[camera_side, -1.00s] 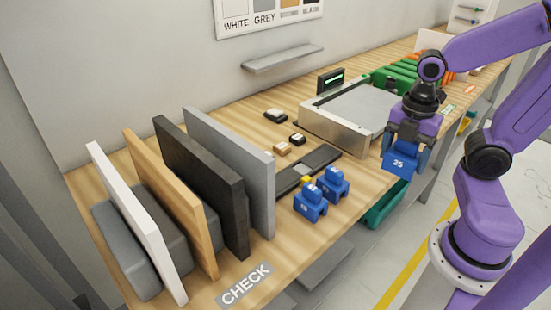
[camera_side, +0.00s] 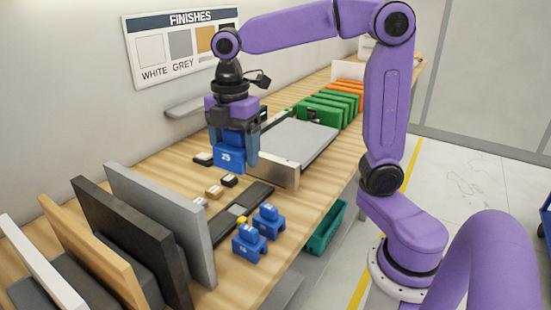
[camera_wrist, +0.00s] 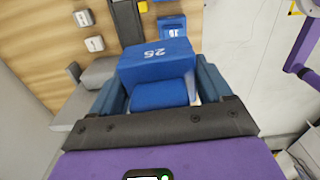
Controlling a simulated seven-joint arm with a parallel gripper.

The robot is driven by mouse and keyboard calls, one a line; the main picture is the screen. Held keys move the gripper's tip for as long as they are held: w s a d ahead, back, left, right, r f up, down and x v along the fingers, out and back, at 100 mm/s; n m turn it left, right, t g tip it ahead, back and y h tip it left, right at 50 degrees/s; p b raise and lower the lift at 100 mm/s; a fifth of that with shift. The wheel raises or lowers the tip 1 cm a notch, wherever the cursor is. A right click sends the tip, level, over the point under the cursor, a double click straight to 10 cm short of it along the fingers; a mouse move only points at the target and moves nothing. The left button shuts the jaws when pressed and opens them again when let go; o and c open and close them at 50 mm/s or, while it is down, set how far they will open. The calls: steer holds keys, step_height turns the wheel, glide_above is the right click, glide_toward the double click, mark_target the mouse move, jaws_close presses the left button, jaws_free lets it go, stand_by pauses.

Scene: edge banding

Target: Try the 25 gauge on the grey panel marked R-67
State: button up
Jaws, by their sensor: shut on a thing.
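My gripper (camera_side: 232,158) is shut on the blue 25 gauge (camera_side: 229,159) and holds it above the bench, left of the metal tray. The wrist view shows this gauge (camera_wrist: 155,60) between my gripper's fingers (camera_wrist: 160,88), its 25 facing the camera. The grey panel (camera_side: 165,215) stands upright on the bench, at the right end of a row of panels. The gauge is apart from it, behind and to its right. No R-67 mark is readable on the panel.
Two other blue gauges (camera_side: 250,243) (camera_side: 268,221) stand beside a dark rack (camera_side: 258,194). Black (camera_side: 110,230), wood-toned (camera_side: 85,240) and white (camera_side: 35,262) panels stand left of the grey one.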

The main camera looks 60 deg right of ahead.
glide_toward(162, 191)
steer(key=d, duration=0.1)
steer(key=r, duration=0.1)
steer(key=shift+m, duration=0.3)
steer(key=shift+a+f, duration=0.15)
steer(key=shift+f, duration=0.95)
steer(key=shift+a+f, duration=0.2)
steer(key=shift+f, duration=0.9)
steer(key=shift+a+f, duration=0.15)
steer(key=shift+f, duration=0.95)
steer(key=shift+f, duration=0.7)
steer(key=o, duration=1.1)
steer(key=shift+c, duration=0.2)
step_height(162, 191, up, 8)
